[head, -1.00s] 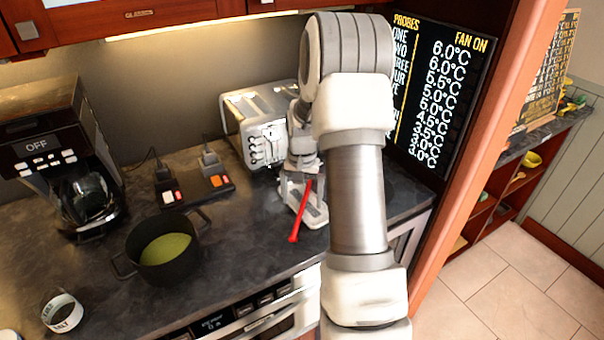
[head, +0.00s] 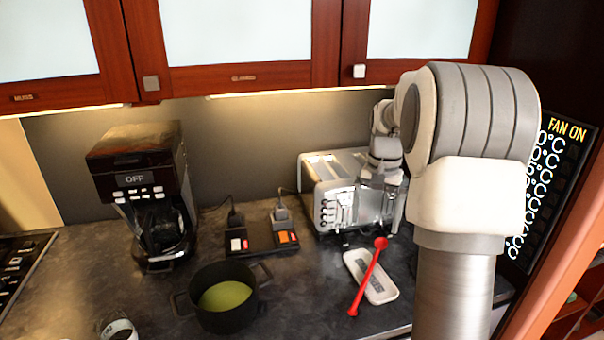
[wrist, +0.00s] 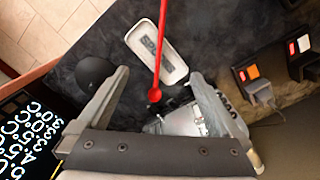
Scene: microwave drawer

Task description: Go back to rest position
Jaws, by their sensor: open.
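My gripper (head: 384,208) is in the air in front of the toaster, behind my arm's big joint in the head view. In the wrist view my gripper (wrist: 158,74) has its two fingers wide apart with nothing held between them. A red spoon (head: 367,279) lies across a white spoon rest (head: 386,291) on the dark counter. In the wrist view the red spoon (wrist: 160,45) and the spoon rest (wrist: 146,43) show below and beyond the fingers, apart from them.
A silver toaster (head: 330,180) stands close behind my gripper. A black pot (head: 228,315) with green contents, a coffee maker (head: 146,195) and a socket strip (head: 262,238) are to the left. Wooden cabinets (head: 240,75) hang above. A display panel (head: 560,190) is at right.

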